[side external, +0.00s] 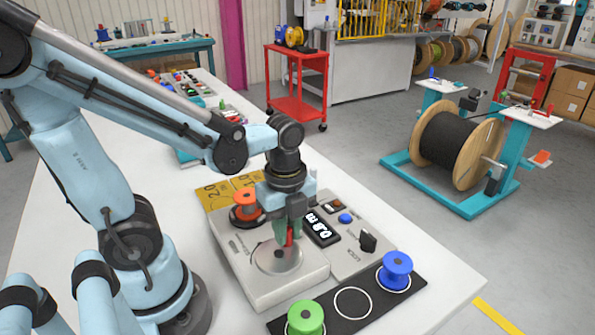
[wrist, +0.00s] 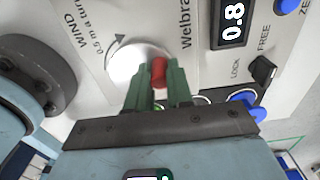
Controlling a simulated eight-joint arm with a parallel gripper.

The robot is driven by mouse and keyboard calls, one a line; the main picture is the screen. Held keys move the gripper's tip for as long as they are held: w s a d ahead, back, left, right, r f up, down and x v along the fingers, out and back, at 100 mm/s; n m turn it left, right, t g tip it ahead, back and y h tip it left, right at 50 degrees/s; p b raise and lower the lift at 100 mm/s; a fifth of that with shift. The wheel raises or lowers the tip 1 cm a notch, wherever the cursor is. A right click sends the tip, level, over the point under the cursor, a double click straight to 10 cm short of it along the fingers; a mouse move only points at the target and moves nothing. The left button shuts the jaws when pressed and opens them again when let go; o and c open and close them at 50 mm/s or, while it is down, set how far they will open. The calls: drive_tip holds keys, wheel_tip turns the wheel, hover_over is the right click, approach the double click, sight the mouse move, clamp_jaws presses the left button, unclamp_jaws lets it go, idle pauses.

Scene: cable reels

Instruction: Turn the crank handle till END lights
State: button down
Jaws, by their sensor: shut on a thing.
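The grey winding machine (side external: 255,285) stands on the white table. Its round silver crank disc (side external: 277,258) carries a red crank handle (side external: 289,237). My gripper (side external: 288,230) points down over the disc, shut on the handle. In the wrist view, the red handle (wrist: 159,72) stands between the green fingers, over the disc (wrist: 128,62). The display (side external: 322,230) reads 0.8 m. The wrist view shows a black knob (wrist: 263,70) by LOCK and FREE markings. A small dark panel (side external: 333,206) sits above the display; I cannot read an END lamp there.
An orange spool (side external: 245,200) sits at the machine's back left. A black mat (side external: 352,303) in front holds a blue spool (side external: 396,268) and a green spool (side external: 305,318), with an empty ring between them. A blue button (side external: 346,218) stands beside the display.

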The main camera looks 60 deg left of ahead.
drive_tip(key=shift+w+d, duration=0.15)
drive_tip(key=shift+d, duration=0.55)
drive_tip(key=shift+s+d, duration=0.2)
drive_tip(key=shift+d, duration=0.6)
drive_tip(key=shift+s+d, duration=0.65)
drive_tip(key=shift+s, duration=0.65)
drive_tip(key=c, duration=1.1)
unclamp_jaws()
drive_tip(key=shift+o, duration=0.2)
wheel_tip(320, 180, up, 7)
